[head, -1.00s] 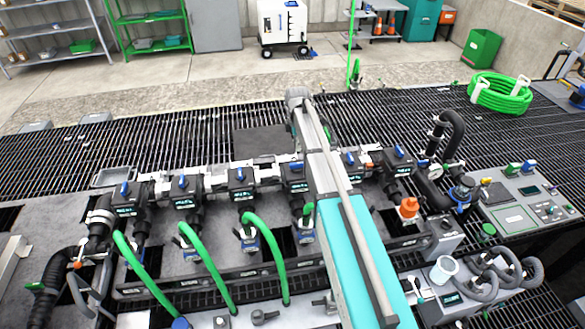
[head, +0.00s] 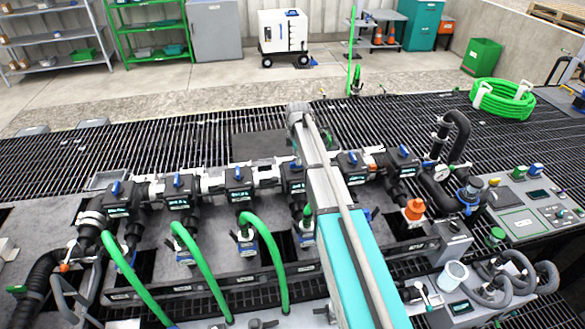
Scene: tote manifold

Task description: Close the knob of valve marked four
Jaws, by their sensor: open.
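A manifold with a row of black valves stands across the middle of the head view. The valves carry blue knobs, such as the far-left knob (head: 116,188), the third knob (head: 238,174) and the far-right knob (head: 403,151). The fourth valve from the left (head: 293,183) is partly hidden by my arm. Each valve has a small dark label plate, but I cannot read the numbers, so I cannot tell which is marked four. My arm reaches forward over the manifold, right of the fourth valve. My gripper is hidden behind the arm.
Green hoses (head: 195,265) curve in front of the left valves. An orange fitting (head: 414,210) and black pipes (head: 457,135) stand on the right. A control panel (head: 525,207) is at far right. Black grating (head: 180,138) behind the manifold is mostly clear.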

